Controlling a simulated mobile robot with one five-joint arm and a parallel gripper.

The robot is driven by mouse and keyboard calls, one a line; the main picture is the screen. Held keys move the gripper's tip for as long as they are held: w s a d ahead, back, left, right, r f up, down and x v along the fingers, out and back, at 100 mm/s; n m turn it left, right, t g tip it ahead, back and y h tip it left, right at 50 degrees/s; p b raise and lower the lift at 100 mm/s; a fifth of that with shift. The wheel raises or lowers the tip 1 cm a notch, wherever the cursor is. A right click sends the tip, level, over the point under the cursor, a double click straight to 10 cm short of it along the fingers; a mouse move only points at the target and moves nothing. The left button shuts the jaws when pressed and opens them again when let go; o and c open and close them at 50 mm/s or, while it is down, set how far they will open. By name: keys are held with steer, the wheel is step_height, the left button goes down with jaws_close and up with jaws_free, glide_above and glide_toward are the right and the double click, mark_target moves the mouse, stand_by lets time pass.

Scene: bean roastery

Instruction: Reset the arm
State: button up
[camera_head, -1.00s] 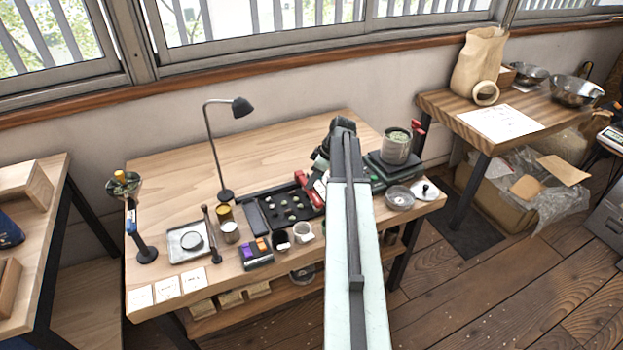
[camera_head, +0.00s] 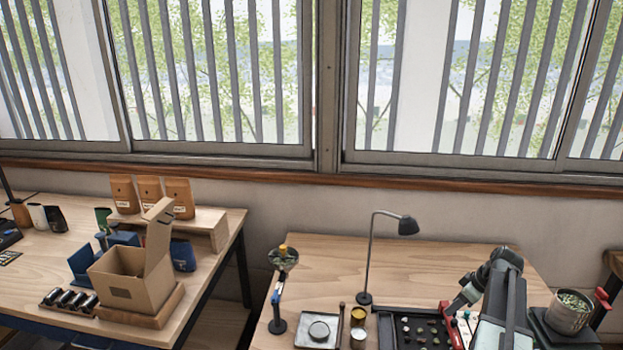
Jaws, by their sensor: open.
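My arm (camera_head: 503,300) rises from the lower right of the head view, with a pale link and a dark folded top. My gripper (camera_head: 458,301) is the dark end pointing down and left, above the right side of the middle table (camera_head: 340,262). It is open, and I see nothing held in it. Its fingertips are small and partly lost against the dark tray (camera_head: 392,337) and a red item (camera_head: 446,318) behind them.
A funnel stand (camera_head: 278,300) is at the table's left. The left table holds an open carton (camera_head: 133,275) and brown bags (camera_head: 150,196).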

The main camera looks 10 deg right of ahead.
steer(key=w+a+n+g, duration=0.1)
steer(key=w+a+n, duration=0.15)
steer(key=a, duration=1.15)
steer(key=w+a+n+g, duration=0.15)
steer(key=w+a, duration=0.25)
steer(key=a, duration=1)
steer(key=s+a+f+m, duration=0.1)
steer(key=s+a, duration=0.2)
steer(key=a, duration=0.4)
steer(key=s+a+f+m, duration=0.1)
steer(key=s+a, duration=0.2)
steer(key=a, duration=0.3)
steer(key=s+m, duration=0.1)
steer(key=m, duration=0.1)
steer(key=s+m+g+h, duration=0.1)
steer(key=s+m, duration=0.1)
steer(key=m, duration=0.1)
steer(key=s+m+h, duration=0.1)
steer(key=m, duration=0.2)
steer(key=shift+s+d+r, duration=0.1)
steer(key=shift+s+d, duration=0.1)
steer(key=shift+s, duration=0.15)
